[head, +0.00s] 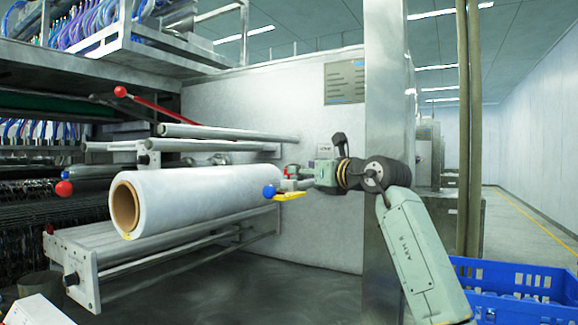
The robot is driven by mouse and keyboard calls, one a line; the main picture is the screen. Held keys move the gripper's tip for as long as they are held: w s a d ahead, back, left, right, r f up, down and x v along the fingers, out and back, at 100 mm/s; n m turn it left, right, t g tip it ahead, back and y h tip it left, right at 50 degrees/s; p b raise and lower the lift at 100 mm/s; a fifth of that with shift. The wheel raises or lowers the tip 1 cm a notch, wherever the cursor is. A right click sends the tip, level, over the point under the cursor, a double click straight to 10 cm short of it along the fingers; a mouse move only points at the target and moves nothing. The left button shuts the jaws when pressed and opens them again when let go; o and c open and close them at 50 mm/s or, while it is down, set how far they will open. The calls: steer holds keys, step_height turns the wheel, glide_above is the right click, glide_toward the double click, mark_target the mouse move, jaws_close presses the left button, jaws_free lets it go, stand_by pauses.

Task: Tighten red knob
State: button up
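Several red knobs show in the head view. A large round red knob (64,188) is at the left end of the roller frame, left of the white film roll (200,198). Another red knob (120,91) tips a red lever above the roll. A smaller red knob (48,229) sits low at the left. My gripper (287,184) is at the right end of the roll, far from these knobs. A blue ball (269,191) and a yellow piece (292,196) show right by its fingers. I cannot tell whether it touches or holds either; the fingers are too small to read.
The roll lies above a lower roller frame (82,275) that juts out at the left. A metal post (388,90) stands behind my arm. Blue crates (515,280) are at the lower right. The floor (290,285) below the roll's right end is clear.

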steer(key=p+x, duration=0.2)
steer(key=x, duration=0.4)
steer(key=shift+w+a+r+p, duration=0.1)
steer(key=shift+w+p, duration=0.05)
steer(key=shift+p, duration=0.15)
steer(key=shift+w+a, duration=0.35)
steer(key=shift+w, duration=0.3)
steer(key=shift+c, duration=0.2)
jaws_close()
